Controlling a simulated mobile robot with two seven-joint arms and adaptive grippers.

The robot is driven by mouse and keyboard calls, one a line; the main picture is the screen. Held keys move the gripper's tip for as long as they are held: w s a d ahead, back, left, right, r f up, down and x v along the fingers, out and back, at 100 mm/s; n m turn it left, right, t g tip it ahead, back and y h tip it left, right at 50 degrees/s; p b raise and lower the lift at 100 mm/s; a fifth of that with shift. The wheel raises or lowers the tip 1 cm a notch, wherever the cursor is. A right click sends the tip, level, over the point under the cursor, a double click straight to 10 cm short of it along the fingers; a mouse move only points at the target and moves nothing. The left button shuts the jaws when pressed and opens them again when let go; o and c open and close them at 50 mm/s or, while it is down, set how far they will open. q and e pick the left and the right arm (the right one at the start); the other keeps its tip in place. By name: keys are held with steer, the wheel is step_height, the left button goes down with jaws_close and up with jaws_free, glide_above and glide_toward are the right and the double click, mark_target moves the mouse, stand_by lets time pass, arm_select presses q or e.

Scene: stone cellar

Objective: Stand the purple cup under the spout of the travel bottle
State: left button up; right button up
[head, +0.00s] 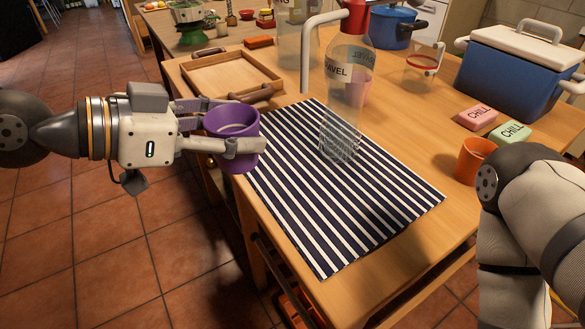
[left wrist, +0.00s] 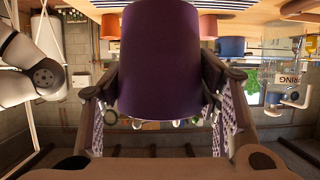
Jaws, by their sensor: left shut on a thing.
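My left gripper (head: 250,146) is shut on the purple cup (head: 236,160) with a finger along each side. It holds the cup upright beside the table's left edge, next to the striped mat. The cup also fills the middle of the left wrist view (left wrist: 160,60). The travel bottle (head: 345,110) is clear with a red cap and stands on the mat. Its white spout (head: 305,55) bends left from the cap and then down, its end to the right of and beyond the cup. The cup is apart from the spout. My right gripper is out of view.
The striped mat (head: 350,215) is bare in front of the bottle. A wooden tray (head: 225,75) lies behind the cup. A pink cup (head: 361,85) stands behind the bottle. An orange cup (head: 473,162) and a blue cooler (head: 515,75) are at the right, near my right arm.

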arm_select(q)
steer(key=shift+s+d+r, duration=0.15)
steer(key=shift+d+r, duration=0.25)
steer(key=shift+d, duration=0.2)
steer(key=shift+d+r, duration=0.2)
steer(key=shift+d, duration=0.1)
steer(key=w+d+f+b, duration=0.1)
steer(key=w+d+f, duration=0.1)
steer(key=w+f, duration=0.1)
steer(key=w+d+f+b, duration=0.1)
steer(key=w+d+f, duration=0.1)
steer(key=w+f, duration=0.1)
steer(key=w+d+f+b, duration=0.2)
steer(key=w, duration=0.3)
steer(key=shift+w+d+f, duration=0.1)
steer(key=shift+d+f, duration=0.25)
steer(key=shift+f, duration=0.05)
steer(key=f, duration=0.3)
steer(key=shift+w+d+f, duration=0.15)
steer(key=shift+w+f, duration=0.15)
steer(key=shift+f, duration=0.05)
steer(key=shift+r, duration=0.1)
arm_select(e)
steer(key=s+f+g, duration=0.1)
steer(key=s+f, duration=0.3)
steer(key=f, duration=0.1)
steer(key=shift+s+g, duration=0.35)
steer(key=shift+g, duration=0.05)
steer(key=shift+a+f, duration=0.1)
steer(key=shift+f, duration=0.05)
